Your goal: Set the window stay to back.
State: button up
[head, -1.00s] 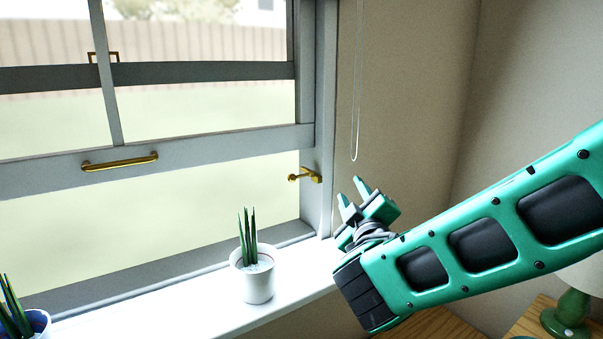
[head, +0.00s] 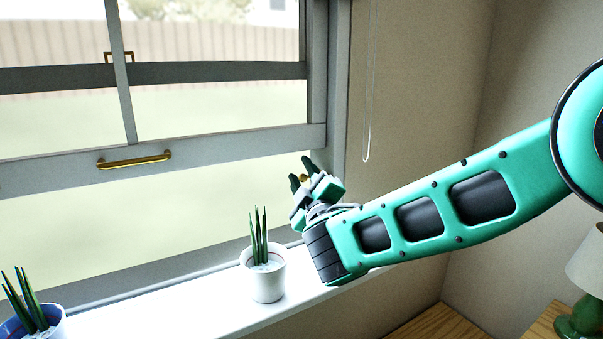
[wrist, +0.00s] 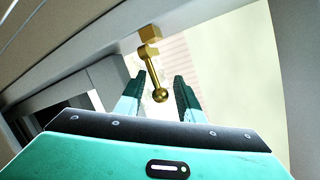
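The window stay is a small brass lever on a block at the right side of the window frame, ending in a round knob. In the wrist view the stay (wrist: 153,70) hangs from its block, with the knob between my two fingers. Gaps show on both sides of the knob, though I cannot tell its depth against the fingertips. In the head view only a bit of brass (head: 305,177) shows between the fingers; the rest is hidden behind my gripper. My gripper (head: 301,174) is open and empty, and it also shows in the wrist view (wrist: 157,86).
A white pot with a spiky plant (head: 266,278) stands on the white sill (head: 190,318), left of my wrist. A blue pot (head: 40,326) stands at the far left. A brass sash handle (head: 135,160) and a hanging cord loop (head: 367,140) are nearby.

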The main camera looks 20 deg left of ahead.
jog(key=shift+x, duration=0.95)
grip_shut()
